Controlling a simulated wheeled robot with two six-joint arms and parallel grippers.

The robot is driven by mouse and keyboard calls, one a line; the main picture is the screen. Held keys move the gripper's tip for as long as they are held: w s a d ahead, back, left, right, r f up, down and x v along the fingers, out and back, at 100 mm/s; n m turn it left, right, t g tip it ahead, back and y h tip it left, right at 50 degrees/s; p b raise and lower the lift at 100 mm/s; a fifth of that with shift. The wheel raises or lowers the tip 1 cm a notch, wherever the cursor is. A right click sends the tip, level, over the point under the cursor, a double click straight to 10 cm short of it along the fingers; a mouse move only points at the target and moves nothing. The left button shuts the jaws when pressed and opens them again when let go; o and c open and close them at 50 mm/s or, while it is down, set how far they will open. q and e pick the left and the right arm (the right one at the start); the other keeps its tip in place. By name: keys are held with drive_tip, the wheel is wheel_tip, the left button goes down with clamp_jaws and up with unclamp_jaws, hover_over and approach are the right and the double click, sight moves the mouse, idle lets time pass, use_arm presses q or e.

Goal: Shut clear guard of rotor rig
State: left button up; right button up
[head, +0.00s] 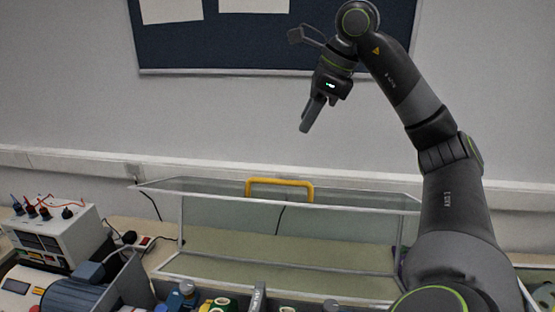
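The clear guard (340,225) is a see-through, pale-edged box-like cover in the middle of the head view. A yellow handle (280,184) sits on its upper edge. The guard appears raised at the back of the rig, but its exact angle is hard to tell. Parts of the rotor rig show along the bottom edge, among them a blue motor (76,291); the rest is cut off. My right gripper (306,128) hangs in the air above the handle, clear of it, fingers pointing down. They are seen nearly side-on, so their gap is unclear. My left gripper is out of view.
A white instrument box (50,240) with several plugs and red leads stands at the left. A power strip (139,241) lies beside it. A dark notice board (225,45) hangs on the wall behind. The air left of my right arm is free.

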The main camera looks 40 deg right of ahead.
drive_tip(key=p, duration=0.3)
approach(279, 181)
drive_tip(key=x, duration=0.7)
drive_tip(key=shift+w+a+r, duration=0.15)
drive_tip(key=shift+w+a, duration=0.1)
drive_tip(key=shift+w, duration=0.15)
drive_tip(key=shift+w+f, duration=0.2)
drive_tip(key=shift+f, duration=0.35)
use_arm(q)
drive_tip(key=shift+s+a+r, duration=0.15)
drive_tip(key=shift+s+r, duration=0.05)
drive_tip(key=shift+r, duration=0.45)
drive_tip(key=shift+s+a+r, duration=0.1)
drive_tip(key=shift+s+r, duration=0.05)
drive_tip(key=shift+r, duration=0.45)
use_arm(e)
drive_tip(key=shift+c, duration=0.6)
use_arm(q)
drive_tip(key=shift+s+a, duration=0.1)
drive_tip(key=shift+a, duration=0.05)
use_arm(e)
clamp_jaws()
